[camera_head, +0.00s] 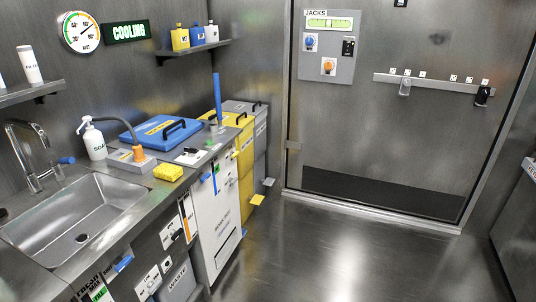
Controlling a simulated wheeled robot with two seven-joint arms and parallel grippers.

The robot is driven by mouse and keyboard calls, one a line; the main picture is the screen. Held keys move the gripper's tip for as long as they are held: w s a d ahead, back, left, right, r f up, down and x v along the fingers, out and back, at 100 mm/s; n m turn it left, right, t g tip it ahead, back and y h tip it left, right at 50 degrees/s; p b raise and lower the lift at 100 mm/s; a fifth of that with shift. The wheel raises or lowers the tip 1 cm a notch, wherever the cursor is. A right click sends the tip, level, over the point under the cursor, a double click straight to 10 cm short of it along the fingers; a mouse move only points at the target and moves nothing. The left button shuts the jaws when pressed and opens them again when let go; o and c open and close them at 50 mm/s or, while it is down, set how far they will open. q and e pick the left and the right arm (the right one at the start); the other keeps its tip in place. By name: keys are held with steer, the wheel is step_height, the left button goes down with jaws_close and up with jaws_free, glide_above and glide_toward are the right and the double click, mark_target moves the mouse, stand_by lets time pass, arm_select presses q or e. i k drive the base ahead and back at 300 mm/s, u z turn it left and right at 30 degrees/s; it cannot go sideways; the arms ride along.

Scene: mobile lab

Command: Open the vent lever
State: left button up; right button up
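No part labelled as a vent is readable, so I cannot tell for certain which part is the vent lever. A tall blue lever (217,98) stands nearly upright at the far end of the counter, beside the blue lid. A smaller blue handle (214,178) sits upright on the white cabinet front (216,220) below. Another blue handle (123,263) sits tilted low on the counter front, near small labels. Neither of my grippers is in view.
A steel sink (75,222) with a tap fills the left counter. A soap bottle (93,140), yellow sponge (168,172) and blue lidded box (160,131) stand on the counter. Yellow (245,165) and grey bins stand beyond. The floor (330,250) before the door is clear.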

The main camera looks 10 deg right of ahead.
mark_target(233, 155)
steer(key=z, duration=0.7)
steer(key=i, duration=2.1)
steer(key=u, duration=0.6)
steer(key=i, duration=0.75)
steer(key=u, duration=0.4)
